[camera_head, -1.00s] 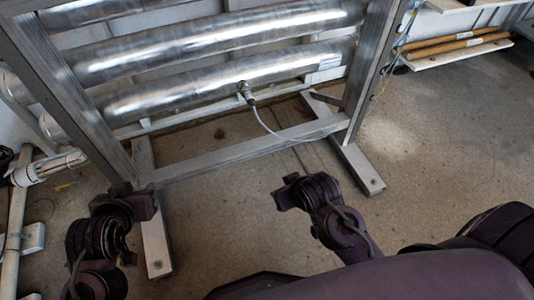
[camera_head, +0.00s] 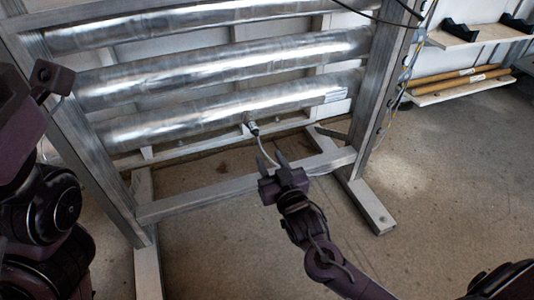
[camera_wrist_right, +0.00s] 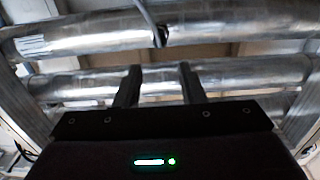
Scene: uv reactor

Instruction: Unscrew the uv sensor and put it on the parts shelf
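The uv sensor (camera_head: 252,128) is a small metal fitting with a grey cable, seated on the lowest silver reactor tube (camera_head: 190,124). In the right wrist view the sensor (camera_wrist_right: 160,36) is at top centre with its cable running up. My right gripper (camera_head: 272,166) is below the sensor, pointing up toward it, apart from it. Its two fingers (camera_wrist_right: 159,78) are spread with nothing between them. White shelves (camera_head: 480,34) stand at the right; I cannot tell which is the parts shelf.
A metal frame (camera_head: 385,90) holds the tubes, with a lower crossbar (camera_head: 240,184) and feet (camera_head: 370,207) on the floor. Black holders (camera_head: 460,30) sit on the upper shelf and brown rods (camera_head: 460,80) on the lower one. The concrete floor at right is clear.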

